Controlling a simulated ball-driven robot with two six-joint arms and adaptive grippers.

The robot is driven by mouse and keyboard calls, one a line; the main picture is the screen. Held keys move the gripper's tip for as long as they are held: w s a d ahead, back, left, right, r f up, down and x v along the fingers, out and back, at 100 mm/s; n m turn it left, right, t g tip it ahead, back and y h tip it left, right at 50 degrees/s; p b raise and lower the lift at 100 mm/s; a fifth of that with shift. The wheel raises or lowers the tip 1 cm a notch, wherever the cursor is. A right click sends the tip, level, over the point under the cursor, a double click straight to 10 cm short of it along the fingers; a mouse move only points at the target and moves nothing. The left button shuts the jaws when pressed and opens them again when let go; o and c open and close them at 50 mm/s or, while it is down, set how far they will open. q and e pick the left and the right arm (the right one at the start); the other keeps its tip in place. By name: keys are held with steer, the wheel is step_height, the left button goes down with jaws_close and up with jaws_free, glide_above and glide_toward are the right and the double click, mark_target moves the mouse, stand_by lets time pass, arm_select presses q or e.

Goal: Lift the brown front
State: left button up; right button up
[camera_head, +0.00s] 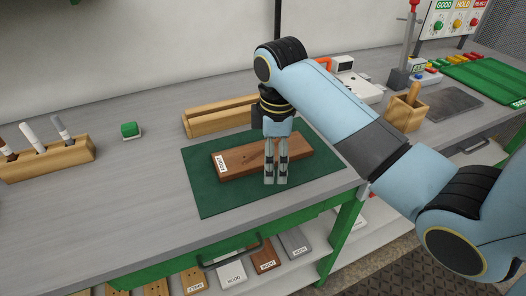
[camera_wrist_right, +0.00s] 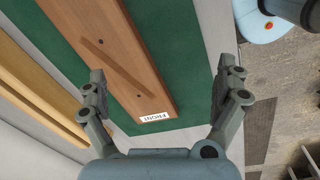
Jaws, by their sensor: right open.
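The brown front (camera_head: 237,160) is a long wooden board with a white label at its left end, lying flat on the green mat (camera_head: 205,200). In the right wrist view the front (camera_wrist_right: 100,40) runs diagonally, its label reading FRONT, with a thin diagonal strip or groove on its face. My right gripper (camera_head: 275,182) points down over the front, hiding part of its middle. In the wrist view the fingers (camera_wrist_right: 160,75) are spread apart and nothing is held between them. Whether the fingertips touch the front is unclear. My left gripper is not in view.
A grooved wooden block (camera_head: 215,117) lies behind the mat. A wooden cup (camera_head: 406,112) and a green tray (camera_head: 490,78) are at right. Labelled boards (camera_head: 232,274) lie on the shelf below.

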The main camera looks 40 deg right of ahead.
steer(key=w+d+r+n, duration=0.1)
steer(key=w+r+n, duration=0.3)
steer(key=w+r, duration=0.25)
glide_above(258, 153)
steer(key=shift+g, duration=0.4)
steer(key=f, duration=0.5)
steer(key=shift+w+d+p, duration=0.2)
steer(key=shift+d+p, duration=0.1)
steer(key=shift+p, duration=0.05)
steer(key=f, duration=0.4)
steer(key=shift+s+a+f+p, duration=0.2)
steer(key=shift+s+a+p, duration=0.05)
steer(key=shift+a+p, duration=0.1)
steer(key=shift+f, duration=0.55)
steer(key=c, duration=1.4)
